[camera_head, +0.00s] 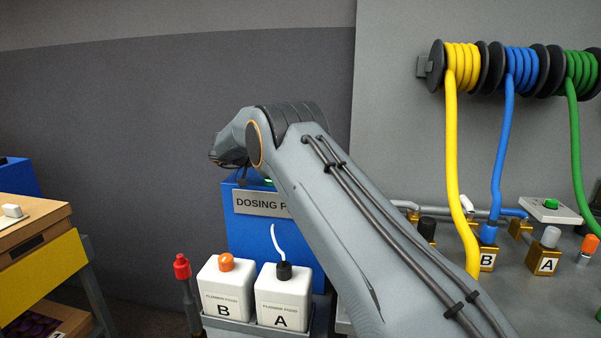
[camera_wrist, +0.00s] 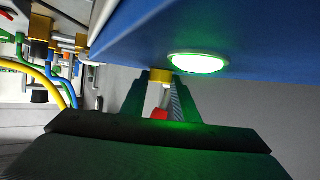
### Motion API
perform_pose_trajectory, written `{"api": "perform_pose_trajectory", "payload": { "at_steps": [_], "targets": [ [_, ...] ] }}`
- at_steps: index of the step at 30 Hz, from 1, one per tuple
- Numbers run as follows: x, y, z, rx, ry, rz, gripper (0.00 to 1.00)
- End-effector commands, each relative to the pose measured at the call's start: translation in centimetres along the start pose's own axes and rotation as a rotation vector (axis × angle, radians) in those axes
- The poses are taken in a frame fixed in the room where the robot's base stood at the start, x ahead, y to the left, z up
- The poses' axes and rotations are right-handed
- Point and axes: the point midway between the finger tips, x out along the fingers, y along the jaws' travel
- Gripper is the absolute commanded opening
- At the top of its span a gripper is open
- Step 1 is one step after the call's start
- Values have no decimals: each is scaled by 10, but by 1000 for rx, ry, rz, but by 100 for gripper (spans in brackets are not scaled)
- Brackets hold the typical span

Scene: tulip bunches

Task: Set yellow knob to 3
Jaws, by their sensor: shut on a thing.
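The blue dosing unit (camera_head: 240,235) stands behind the arm, and its label is partly covered. In the wrist view its blue face (camera_wrist: 225,35) fills the top, with a lit green-white round light (camera_wrist: 197,63). My gripper (camera_wrist: 162,80) is close beside that face, with its two fingers shut on a small yellow piece (camera_wrist: 161,75), which looks like the yellow knob. Most of the knob is hidden by the fingers, and no number or pointer on it can be read. In the head view my arm hides the knob and most of the gripper.
Two white flower food bottles, B (camera_head: 223,292) and A (camera_head: 283,297), stand in front of the unit. A red-capped post (camera_head: 182,268) is to their left. Yellow (camera_head: 451,140), blue (camera_head: 503,140) and green hoses (camera_head: 575,145) hang at the right above valves. A wooden bench (camera_head: 30,225) is at far left.

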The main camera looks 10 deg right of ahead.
Motion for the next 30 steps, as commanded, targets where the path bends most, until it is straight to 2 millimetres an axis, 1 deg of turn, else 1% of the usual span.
{"api": "perform_pose_trajectory", "payload": {
  "at_steps": [2,3,5,6,14,17,27,30],
  "targets": [
    [0,0,-1,1,1,0,5],
    [0,0,-1,1,1,0,34],
    [0,0,-1,1,1,-1,44],
    [0,0,-1,1,1,-1,46],
    [-1,0,0,1,1,-1,46],
    [-7,-1,0,1,1,-2,46],
    [-58,-1,1,1,1,-3,46],
    [-70,-1,0,2,1,-2,46]
  ]
}}
